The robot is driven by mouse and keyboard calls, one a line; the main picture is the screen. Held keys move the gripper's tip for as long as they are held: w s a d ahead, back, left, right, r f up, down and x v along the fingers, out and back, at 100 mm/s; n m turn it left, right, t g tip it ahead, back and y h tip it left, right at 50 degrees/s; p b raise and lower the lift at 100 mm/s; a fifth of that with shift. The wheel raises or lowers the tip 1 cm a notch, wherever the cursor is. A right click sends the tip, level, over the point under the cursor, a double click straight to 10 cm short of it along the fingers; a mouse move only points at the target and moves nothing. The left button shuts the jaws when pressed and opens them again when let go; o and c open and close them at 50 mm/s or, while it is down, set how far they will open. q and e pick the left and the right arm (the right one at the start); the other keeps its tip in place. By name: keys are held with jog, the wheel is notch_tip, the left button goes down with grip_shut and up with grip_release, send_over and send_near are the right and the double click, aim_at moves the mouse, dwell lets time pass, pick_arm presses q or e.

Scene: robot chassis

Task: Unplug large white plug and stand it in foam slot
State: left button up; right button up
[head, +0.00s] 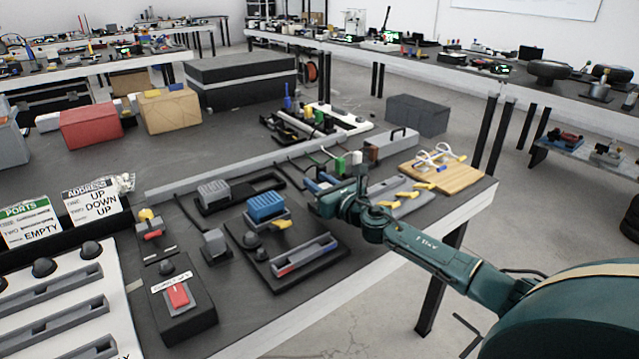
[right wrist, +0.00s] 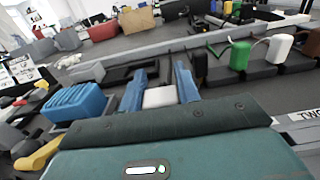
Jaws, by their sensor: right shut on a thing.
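My right gripper (head: 322,186) reaches in from the right over the middle of the bench. In the right wrist view its blue fingers (right wrist: 160,88) are shut on a white block, the large white plug (right wrist: 160,97), of which only a part shows between them. A smaller white plug (head: 356,158) stands upright beside a green plug (head: 340,165) on a dark strip; both also show in the right wrist view. I cannot tell for sure which part is the foam slot; a dark slotted block (head: 262,181) lies left of the gripper. My left gripper is out of view.
A blue ribbed block (head: 266,207) and a grey one (head: 214,192) stand left of the gripper. A long grey rail (head: 250,165) runs behind. A wooden board (head: 440,172) lies at the right. A red switch box (head: 178,296) is near the front edge.

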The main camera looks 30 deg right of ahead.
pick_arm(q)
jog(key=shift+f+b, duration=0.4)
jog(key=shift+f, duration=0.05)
pick_arm(e)
jog(key=shift+f, duration=0.5)
jog(key=o, duration=1.1)
jog(key=shift+r, duration=0.1)
jog(key=shift+c, duration=0.2)
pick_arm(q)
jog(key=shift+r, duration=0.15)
pick_arm(e)
jog(key=s, duration=0.8)
jog(key=s+d, duration=0.1)
jog(key=s, duration=0.2)
jog(key=shift+s, duration=0.4)
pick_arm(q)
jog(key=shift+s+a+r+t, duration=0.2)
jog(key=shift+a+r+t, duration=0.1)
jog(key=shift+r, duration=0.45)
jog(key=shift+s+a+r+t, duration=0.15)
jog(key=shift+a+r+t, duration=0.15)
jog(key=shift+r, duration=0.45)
pick_arm(e)
jog(key=shift+s, duration=0.65)
